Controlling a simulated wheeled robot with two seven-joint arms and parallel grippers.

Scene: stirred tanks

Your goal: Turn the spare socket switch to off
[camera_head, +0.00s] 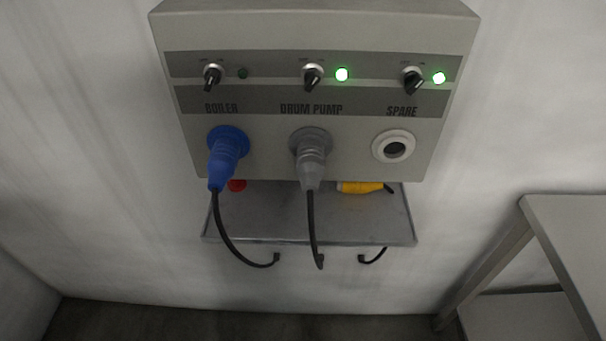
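A grey wall box (270,140) carries three rotary switches with labels below. The spare switch (413,80) is at the right above the SPARE label, and the green lamp (439,78) beside it is lit. Its knob tilts like the drum pump knob. The spare socket (394,147) below is a white ring with no plug in it. The drum pump switch (313,77) has a lit green lamp (342,74). The boiler switch (213,77) has a dark lamp (243,73). Neither of my grippers is in view.
A blue plug (227,158) sits in the boiler socket and a grey plug (311,158) in the drum pump socket. Below, a metal shelf (285,215) bears a yellow plug (360,187) and a red item (237,185). A table (570,215) stands at right.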

